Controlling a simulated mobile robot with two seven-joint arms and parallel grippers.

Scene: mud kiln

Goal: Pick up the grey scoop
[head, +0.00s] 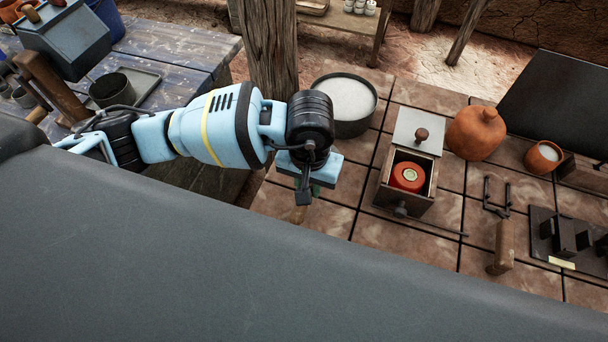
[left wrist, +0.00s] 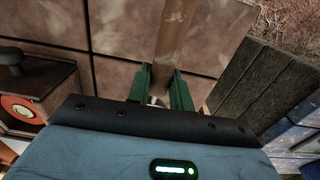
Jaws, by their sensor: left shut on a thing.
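My left gripper (left wrist: 163,92) has green fingers, shut on a brown wooden handle (left wrist: 174,42) that runs away from them in the left wrist view. In the head view my left gripper (head: 306,186) is mostly hidden under the wrist, above the tiles. A short bit of the same handle (head: 298,214) shows below it. A small pale bit shows between the fingers. No grey scoop bowl can be made out, so I cannot tell whether the handle belongs to the grey scoop. My right gripper is not in view.
A round pan of white material (head: 346,105) stands behind the gripper. To its right is an open wooden box (head: 405,186) with a red-orange round thing inside, near a clay jar (head: 476,133). A blue-grey plank table (head: 175,48) is at left. A wooden post (head: 268,50) rises behind.

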